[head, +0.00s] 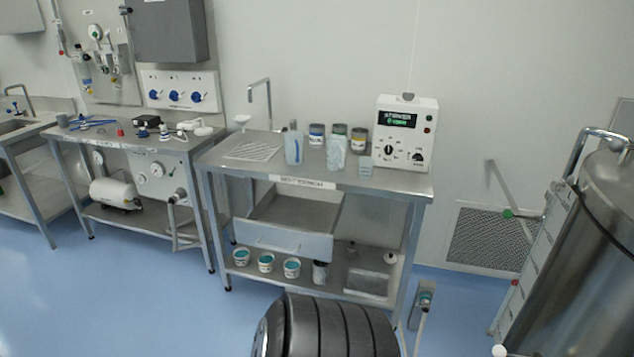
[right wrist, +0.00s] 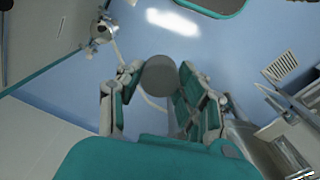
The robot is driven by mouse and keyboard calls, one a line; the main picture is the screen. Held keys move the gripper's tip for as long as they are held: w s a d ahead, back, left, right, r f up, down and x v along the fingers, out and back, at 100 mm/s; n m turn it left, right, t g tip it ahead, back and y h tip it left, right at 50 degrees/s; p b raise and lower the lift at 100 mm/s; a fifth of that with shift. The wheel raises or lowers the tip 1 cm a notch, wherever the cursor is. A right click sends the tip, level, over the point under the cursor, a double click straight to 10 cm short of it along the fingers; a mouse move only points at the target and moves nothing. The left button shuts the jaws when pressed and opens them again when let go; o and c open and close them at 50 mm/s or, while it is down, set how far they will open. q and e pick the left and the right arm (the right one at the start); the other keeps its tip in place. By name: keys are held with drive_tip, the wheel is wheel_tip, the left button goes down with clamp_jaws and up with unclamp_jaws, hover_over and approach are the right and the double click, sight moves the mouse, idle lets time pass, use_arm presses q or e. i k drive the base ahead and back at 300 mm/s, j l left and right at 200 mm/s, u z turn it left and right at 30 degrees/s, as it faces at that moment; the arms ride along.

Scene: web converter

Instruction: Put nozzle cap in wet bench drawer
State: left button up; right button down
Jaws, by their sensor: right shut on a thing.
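The wet bench (head: 270,178) stands in the middle of the head view. Its drawer (head: 283,240) is pulled out under the labelled top, and the part of its inside that I can see looks empty. In the right wrist view my right gripper (right wrist: 158,82) is shut on a round grey piece, which looks like the nozzle cap (right wrist: 158,72), held between the two fingertips. Blue floor shows behind it. I cannot make out the right gripper in the head view. My left gripper is in neither view.
Bottles, jars and a white control box (head: 404,132) stand on the bench top. Several tubs (head: 266,262) sit on the shelf below the drawer. A steel tank (head: 580,250) is at the right. A second bench (head: 130,140) is at the left. The blue floor (head: 150,300) at front left is clear.

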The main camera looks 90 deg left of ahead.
sight(295, 225)
drive_tip(key=u, duration=1.8)
drive_tip(key=i+j+u, duration=0.5)
drive_tip(key=i+u, duration=0.25)
drive_tip(key=i+j+u, duration=0.1)
drive_tip(key=i+u, duration=0.3)
drive_tip(key=i, duration=1.3)
